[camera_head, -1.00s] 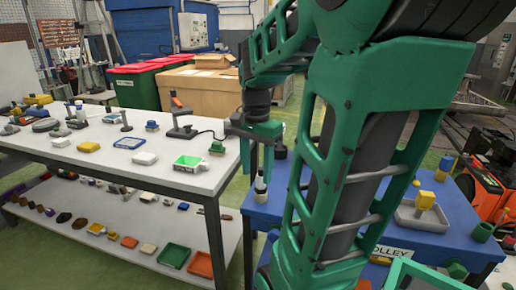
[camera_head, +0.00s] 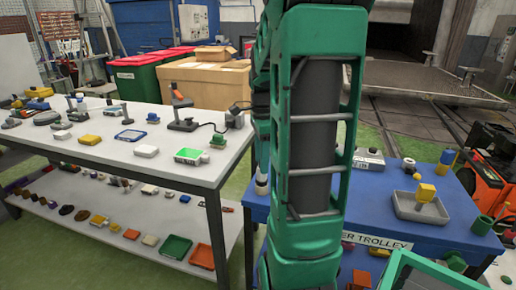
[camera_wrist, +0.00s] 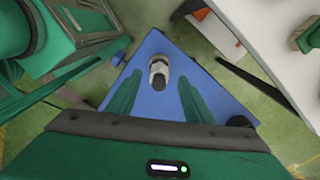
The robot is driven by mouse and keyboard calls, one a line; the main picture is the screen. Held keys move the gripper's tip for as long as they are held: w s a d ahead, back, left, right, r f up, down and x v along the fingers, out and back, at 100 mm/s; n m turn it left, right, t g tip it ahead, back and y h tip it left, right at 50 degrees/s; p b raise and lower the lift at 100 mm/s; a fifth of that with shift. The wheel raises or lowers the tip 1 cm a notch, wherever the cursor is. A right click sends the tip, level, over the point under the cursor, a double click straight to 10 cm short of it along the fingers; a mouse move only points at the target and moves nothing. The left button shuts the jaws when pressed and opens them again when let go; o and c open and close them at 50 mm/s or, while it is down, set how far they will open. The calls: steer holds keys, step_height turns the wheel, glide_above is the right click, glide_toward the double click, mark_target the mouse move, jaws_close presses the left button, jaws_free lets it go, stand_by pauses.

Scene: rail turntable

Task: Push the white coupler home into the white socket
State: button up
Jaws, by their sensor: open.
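A white upright fitting (camera_wrist: 158,67) with a dark end stands near the corner of the blue trolley top in the wrist view. It also shows in the head view (camera_head: 262,186), partly hidden by my arm. I cannot tell whether it is the coupler, the socket or both together. My gripper (camera_wrist: 160,78) is open above the trolley, its two green fingers on either side of the fitting in the picture. It seems empty, and contact is not visible. In the head view the gripper is hidden behind my green arm.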

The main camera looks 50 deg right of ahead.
mark_target(262, 176)
steer(key=shift+f, duration=1.95)
jaws_close()
